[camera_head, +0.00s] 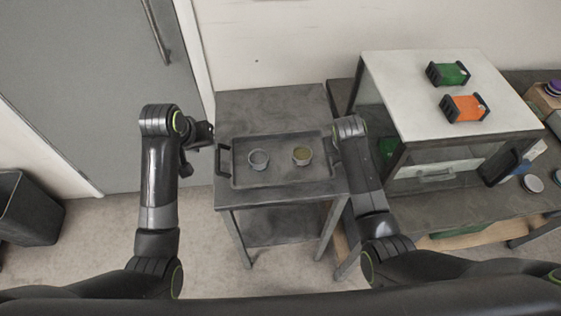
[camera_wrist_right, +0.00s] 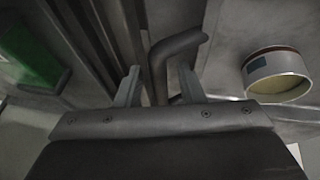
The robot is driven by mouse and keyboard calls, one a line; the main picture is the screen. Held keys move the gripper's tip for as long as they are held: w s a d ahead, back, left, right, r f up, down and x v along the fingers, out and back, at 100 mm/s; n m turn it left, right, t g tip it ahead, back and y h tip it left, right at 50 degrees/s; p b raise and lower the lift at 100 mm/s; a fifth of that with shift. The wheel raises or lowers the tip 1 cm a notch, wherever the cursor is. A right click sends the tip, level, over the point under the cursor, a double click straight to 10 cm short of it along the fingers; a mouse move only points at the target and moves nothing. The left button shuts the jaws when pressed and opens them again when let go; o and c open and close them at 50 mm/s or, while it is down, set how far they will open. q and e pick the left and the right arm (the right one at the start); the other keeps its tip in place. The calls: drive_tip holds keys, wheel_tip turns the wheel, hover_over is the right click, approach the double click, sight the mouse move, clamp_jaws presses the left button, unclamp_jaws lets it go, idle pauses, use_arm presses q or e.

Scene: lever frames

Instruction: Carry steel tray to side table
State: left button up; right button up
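The grey steel tray (camera_head: 285,178) lies flat on the dark side table (camera_head: 262,105). In the head view my right arm hides that gripper. One tin (camera_wrist_right: 278,75) shows beside it.
A workbench (camera_head: 435,208) on the right carries a white-topped cabinet (camera_head: 400,75) with a green box (camera_head: 448,74) and an orange box (camera_head: 464,107) on top. A door (camera_head: 95,90) and a dark bin (camera_head: 28,210) are at left. Floor in front is clear.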

drive_tip(key=shift+r, duration=0.15)
use_arm(q)
drive_tip(key=shift+s+r, duration=0.15)
drive_tip(key=shift+r, duration=0.15)
use_arm(e)
drive_tip(key=v, duration=1.1)
drive_tip(key=shift+s+r, duration=0.25)
drive_tip(key=shift+r, duration=0.05)
drive_tip(key=shift+a, duration=0.1)
